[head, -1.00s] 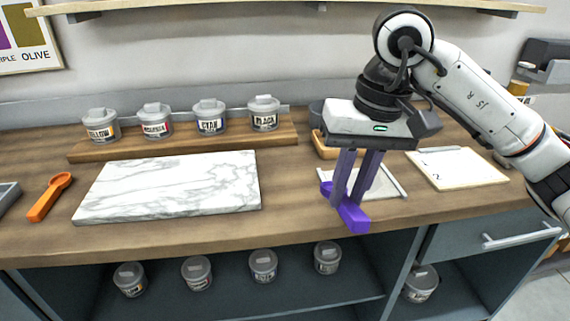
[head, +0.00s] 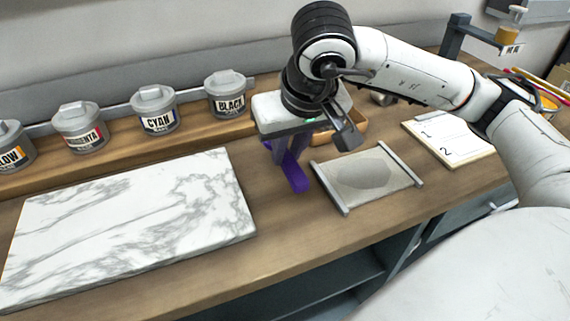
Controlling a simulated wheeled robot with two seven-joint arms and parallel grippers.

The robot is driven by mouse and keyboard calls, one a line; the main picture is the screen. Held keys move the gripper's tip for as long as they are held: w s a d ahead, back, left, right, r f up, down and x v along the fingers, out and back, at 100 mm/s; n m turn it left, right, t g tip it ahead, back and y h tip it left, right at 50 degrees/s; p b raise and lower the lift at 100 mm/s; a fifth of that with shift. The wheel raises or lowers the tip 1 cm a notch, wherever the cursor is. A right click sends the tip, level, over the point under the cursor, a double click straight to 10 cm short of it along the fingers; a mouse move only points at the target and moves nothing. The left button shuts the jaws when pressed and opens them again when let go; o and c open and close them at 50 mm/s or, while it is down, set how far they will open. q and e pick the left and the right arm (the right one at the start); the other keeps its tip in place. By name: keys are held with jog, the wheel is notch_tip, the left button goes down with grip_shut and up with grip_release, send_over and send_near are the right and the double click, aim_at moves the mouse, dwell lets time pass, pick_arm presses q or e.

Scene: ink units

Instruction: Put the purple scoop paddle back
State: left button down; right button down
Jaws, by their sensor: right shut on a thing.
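The purple scoop paddle (head: 296,178) is in my right gripper (head: 287,158), in the middle of the head view. The gripper is shut on it and points down over the counter, between the marble slab and a grey tray. Part of the paddle is hidden by the fingers and gripper body. I cannot tell whether the paddle touches the counter. My left gripper is not in view.
The marble slab (head: 130,220) lies at left. Ink jars, including cyan (head: 155,112) and black (head: 228,97), stand on a wooden riser behind. A grey tray (head: 340,197), a wooden tray (head: 356,129) and a numbered board (head: 460,150) are at right.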

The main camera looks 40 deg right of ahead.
aim_at(288, 160)
jog(key=shift+f, duration=2.2)
jog(key=c, duration=1.6)
grip_release()
jog(key=shift+r, duration=0.5)
jog(key=v, duration=1)
jog(key=shift+p, duration=0.4)
jog(key=shift+s+a+r, duration=0.1)
jog(key=shift+s+r, duration=0.25)
jog(key=shift+r, duration=0.2)
